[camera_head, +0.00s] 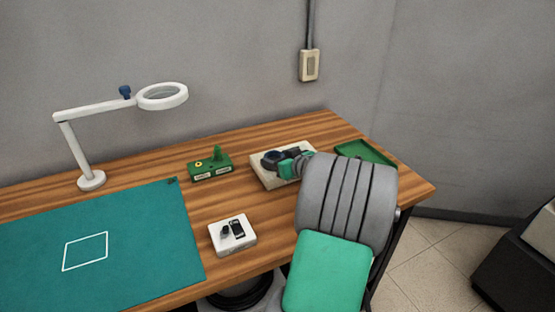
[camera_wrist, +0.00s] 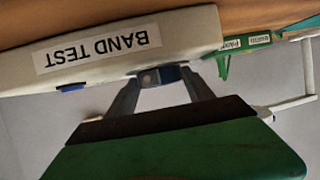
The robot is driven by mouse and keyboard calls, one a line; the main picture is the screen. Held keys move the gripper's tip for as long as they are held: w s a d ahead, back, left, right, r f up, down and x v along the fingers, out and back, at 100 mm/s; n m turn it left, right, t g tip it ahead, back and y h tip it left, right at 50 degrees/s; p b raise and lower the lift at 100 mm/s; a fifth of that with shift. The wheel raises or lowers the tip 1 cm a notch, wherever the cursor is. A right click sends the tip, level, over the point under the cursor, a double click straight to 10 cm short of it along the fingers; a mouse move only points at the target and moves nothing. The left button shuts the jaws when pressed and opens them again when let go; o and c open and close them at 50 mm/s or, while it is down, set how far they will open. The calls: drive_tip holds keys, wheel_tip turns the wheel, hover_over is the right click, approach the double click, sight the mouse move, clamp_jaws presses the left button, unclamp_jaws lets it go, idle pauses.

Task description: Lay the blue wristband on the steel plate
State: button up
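The blue wristband (camera_wrist: 168,74) shows between my gripper's fingertips (camera_wrist: 160,78) in the wrist view, with a round metal stud on it. Both fingers appear to touch it. In the head view the band looks like a dark blue loop (camera_head: 271,158) at my gripper (camera_head: 285,164), over a pale box (camera_head: 267,180). This box reads "BAND TEST" in the wrist view (camera_wrist: 40,78), upside down, with a small blue part at its edge. I cannot make out the steel plate; the band and gripper cover much of the box top. I cannot tell whether the band touches the box.
A green labelled block (camera_head: 210,173) stands left of the box. A white pad (camera_head: 246,241) with dark small items lies in front. A green tray (camera_head: 377,156) is behind my arm. A teal mat (camera_head: 150,250) and magnifier lamp (camera_head: 92,181) are left.

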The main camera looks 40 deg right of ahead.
drive_tip(key=o, duration=0.4)
drive_tip(key=shift+s+r+p, duration=0.2)
drive_tip(key=shift+r+p, duration=0.1)
drive_tip(key=shift+r, duration=0.05)
drive_tip(key=v, duration=1.1)
drive_tip(key=shift+s+b, duration=0.25)
drive_tip(key=shift+b, duration=0.15)
drive_tip(key=shift+r, duration=0.1)
